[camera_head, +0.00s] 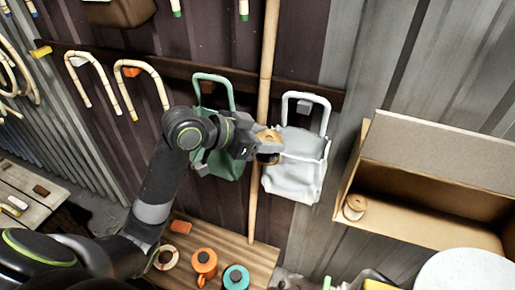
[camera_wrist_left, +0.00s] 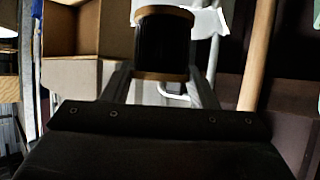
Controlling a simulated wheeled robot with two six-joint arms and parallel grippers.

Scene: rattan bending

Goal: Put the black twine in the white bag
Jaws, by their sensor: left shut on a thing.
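The black twine (camera_wrist_left: 163,45) is a dark spool with tan ends, upright between the fingers of my left gripper in the left wrist view. My left gripper (camera_head: 262,147) is shut on it. In the head view the spool (camera_head: 268,158) is beside the upper left edge of the white bag (camera_head: 294,172). The bag hangs on the wall by a white handle. Whether the spool is over the bag's opening or in front of it, I cannot tell. In the left wrist view, part of the bag (camera_wrist_left: 208,22) shows behind the spool. My right gripper is not in view.
A green bag (camera_head: 226,160) hangs left of the white bag, partly behind my gripper. A bamboo pole (camera_head: 266,70) stands between them. A cardboard box (camera_head: 430,205) with a tan spool (camera_head: 354,206) is at right. Orange (camera_head: 204,262) and teal (camera_head: 236,277) spools stand on the wooden table below.

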